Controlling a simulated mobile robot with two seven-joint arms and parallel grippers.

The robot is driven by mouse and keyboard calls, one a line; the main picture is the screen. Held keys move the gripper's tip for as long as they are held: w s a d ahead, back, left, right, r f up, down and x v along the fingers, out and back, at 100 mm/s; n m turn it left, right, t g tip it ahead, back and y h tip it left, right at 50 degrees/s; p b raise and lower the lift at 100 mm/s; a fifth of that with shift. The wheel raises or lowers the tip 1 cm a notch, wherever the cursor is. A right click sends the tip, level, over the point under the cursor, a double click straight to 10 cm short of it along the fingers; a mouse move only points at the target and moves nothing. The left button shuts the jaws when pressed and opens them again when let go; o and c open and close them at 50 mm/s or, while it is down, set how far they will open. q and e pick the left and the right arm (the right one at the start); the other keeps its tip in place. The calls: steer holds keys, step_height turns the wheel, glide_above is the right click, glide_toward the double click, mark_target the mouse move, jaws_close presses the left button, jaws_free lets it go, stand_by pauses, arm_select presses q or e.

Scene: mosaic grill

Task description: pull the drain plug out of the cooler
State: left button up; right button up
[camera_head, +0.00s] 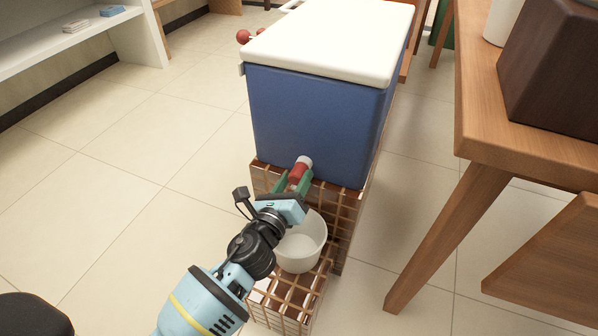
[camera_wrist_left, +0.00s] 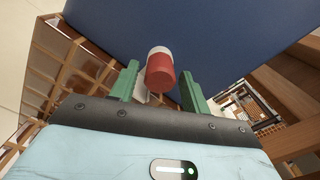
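In the left wrist view the fingers (camera_wrist_left: 159,82) are apart, with gaps visible beside the plug. My right gripper is not in view.
A wooden table (camera_head: 490,150) with a dark brown box (camera_head: 555,75) is on the right.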

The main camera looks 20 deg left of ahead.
mark_target(294, 181)
arm_select(q)
jaws_close()
steer(key=shift+s, duration=0.75)
stand_by(0.8)
steer(key=shift+s+a+p, duration=0.1)
steer(key=shift+s+p, duration=0.35)
steer(key=shift+s, duration=1.5)
